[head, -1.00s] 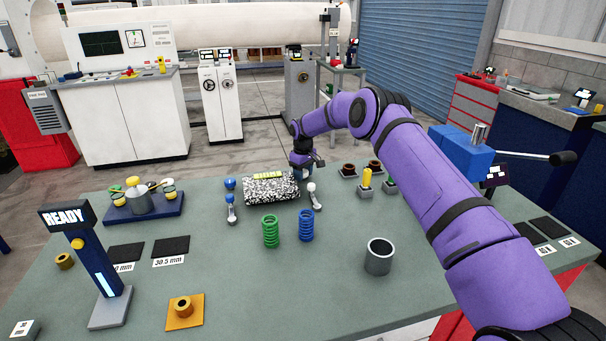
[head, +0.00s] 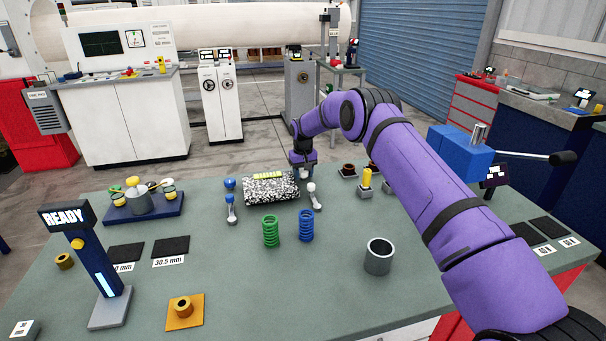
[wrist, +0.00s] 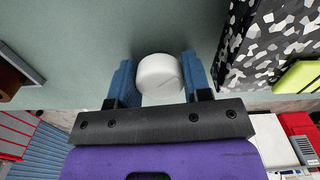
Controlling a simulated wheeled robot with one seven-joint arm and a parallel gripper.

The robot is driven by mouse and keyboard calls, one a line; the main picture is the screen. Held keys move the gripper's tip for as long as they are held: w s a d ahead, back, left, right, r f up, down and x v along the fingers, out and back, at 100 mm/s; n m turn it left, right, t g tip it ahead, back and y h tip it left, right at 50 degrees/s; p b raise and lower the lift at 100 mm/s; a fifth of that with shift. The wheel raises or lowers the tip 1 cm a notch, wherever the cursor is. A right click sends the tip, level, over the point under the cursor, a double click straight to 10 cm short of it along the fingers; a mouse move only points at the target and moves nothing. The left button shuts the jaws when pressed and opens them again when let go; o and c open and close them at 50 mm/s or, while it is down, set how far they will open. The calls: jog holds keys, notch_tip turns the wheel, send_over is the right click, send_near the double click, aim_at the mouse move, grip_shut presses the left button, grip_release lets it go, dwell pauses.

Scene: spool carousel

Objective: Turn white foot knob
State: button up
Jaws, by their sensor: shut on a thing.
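A white knob (wrist: 160,73) sits between the blue fingers of my gripper (wrist: 158,82) in the wrist view. The gripper is shut on it, one finger against each side. In the head view my gripper (head: 305,171) is low at the far right corner of a black-and-white speckled block (head: 270,188), and mostly hides the held knob. Another white knob (head: 311,187) tops a foot at the block's near right corner. A blue knob (head: 230,183) is at the block's left. The speckled block (wrist: 262,45) stands right of the gripper in the wrist view, apart from it.
A green spring (head: 270,231) and a blue spring (head: 306,226) stand in front of the block. A yellow peg (head: 367,178) and dark cups (head: 348,170) stand right of the gripper. A grey cup (head: 379,257) stands nearer. The table's (head: 230,285) near middle is clear.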

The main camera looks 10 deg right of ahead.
aim_at(303, 171)
jog(key=o, duration=0.9)
jog(key=shift+r, duration=4.05)
